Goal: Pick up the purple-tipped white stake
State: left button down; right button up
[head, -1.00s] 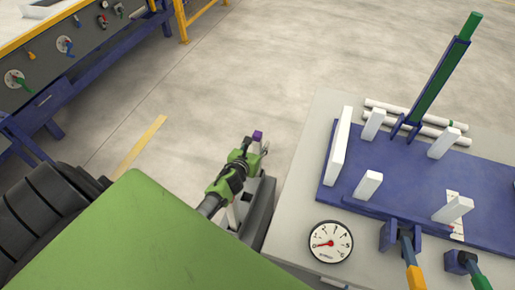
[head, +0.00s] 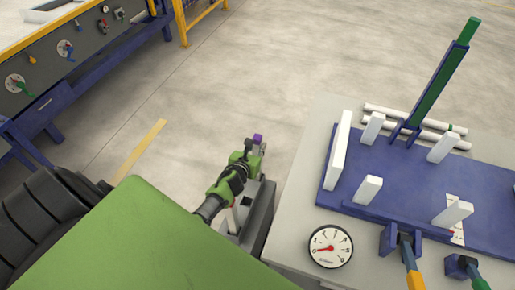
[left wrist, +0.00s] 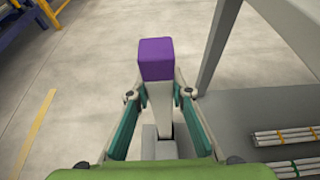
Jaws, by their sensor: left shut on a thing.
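The white stake with a purple tip (head: 257,139) stands upright beside the left edge of the grey table. In the left wrist view, its purple top (left wrist: 156,58) is in the middle and its white shaft (left wrist: 160,105) runs down between my fingers. My left gripper (head: 253,153) is shut on the stake just below the purple tip; its fingers (left wrist: 160,94) lie on both sides of it in the wrist view. The lower end of the shaft is partly hidden by the gripper. My right gripper is not in view.
A grey table (head: 290,215) at right carries a blue fixture board (head: 400,185) with white blocks, a green bar (head: 440,80), white pipes and a round gauge (head: 331,247). A blue-framed bench (head: 60,95) stands upper left. The floor between is clear.

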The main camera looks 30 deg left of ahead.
pick_arm(q)
notch_tip(320, 180, up, 28)
jog(key=p, duration=1.6)
jog(key=shift+f, duration=0.25)
